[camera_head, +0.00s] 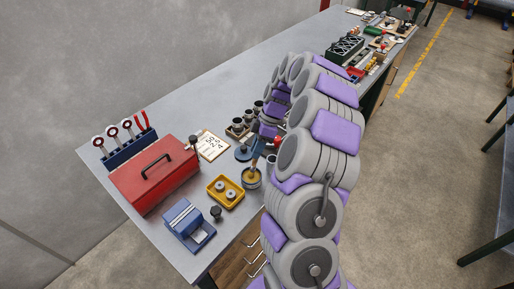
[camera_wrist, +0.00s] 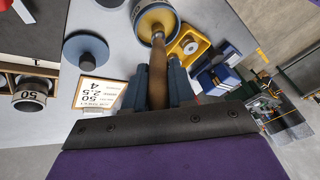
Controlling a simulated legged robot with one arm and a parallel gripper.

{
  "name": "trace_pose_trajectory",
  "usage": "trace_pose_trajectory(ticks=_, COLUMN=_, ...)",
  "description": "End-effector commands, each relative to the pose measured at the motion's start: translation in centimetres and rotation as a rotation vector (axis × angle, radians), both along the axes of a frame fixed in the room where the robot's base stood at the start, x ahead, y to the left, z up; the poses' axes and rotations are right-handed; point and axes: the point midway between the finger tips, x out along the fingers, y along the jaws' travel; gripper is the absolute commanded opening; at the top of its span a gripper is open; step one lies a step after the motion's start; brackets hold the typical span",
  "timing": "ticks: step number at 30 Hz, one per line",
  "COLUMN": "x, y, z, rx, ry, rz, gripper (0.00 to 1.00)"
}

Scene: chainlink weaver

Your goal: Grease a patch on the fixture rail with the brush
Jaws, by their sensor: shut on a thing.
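The brush (camera_wrist: 158,72) has a brown wooden handle. My gripper (camera_wrist: 157,75) is shut on this handle, one dark finger on each side, in the wrist view. The brush's far end reaches into a round pot (camera_wrist: 147,14) with yellowish grease; its bristles are hard to make out. In the head view the pot (camera_head: 251,184) stands near the bench's front edge with the brush (camera_head: 254,163) upright in it. My arm hides most of my gripper there. I cannot tell which part is the fixture rail; a blue vise-like fixture (camera_head: 188,224) stands at the front left.
A yellow tray (camera_head: 213,197) with round parts lies between pot and blue fixture. A blue disc (camera_head: 243,155), a paper card (camera_head: 214,147) and a red toolbox (camera_head: 152,176) are behind. A black lattice frame (camera_head: 345,48) stands farther right. The bench's back middle (camera_head: 235,90) is clear.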

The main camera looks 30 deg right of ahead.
Motion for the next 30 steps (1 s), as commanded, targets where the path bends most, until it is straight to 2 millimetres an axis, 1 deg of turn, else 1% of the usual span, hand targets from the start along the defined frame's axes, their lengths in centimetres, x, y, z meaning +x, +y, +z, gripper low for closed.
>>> trace_pose_trajectory(ticks=4, x=-0.1, y=0.0, z=-0.1, rx=0.0, ry=0.003, rz=0.001, gripper=0.0)
trace_pose_trajectory(ticks=8, x=0.0, y=0.0, z=0.5, rx=0.0, ry=0.002, rz=0.002, gripper=0.0)
trace_pose_trajectory(ticks=30, x=0.0, y=0.0, z=6.0, rx=0.0, ry=0.0, rz=0.001, gripper=0.0)
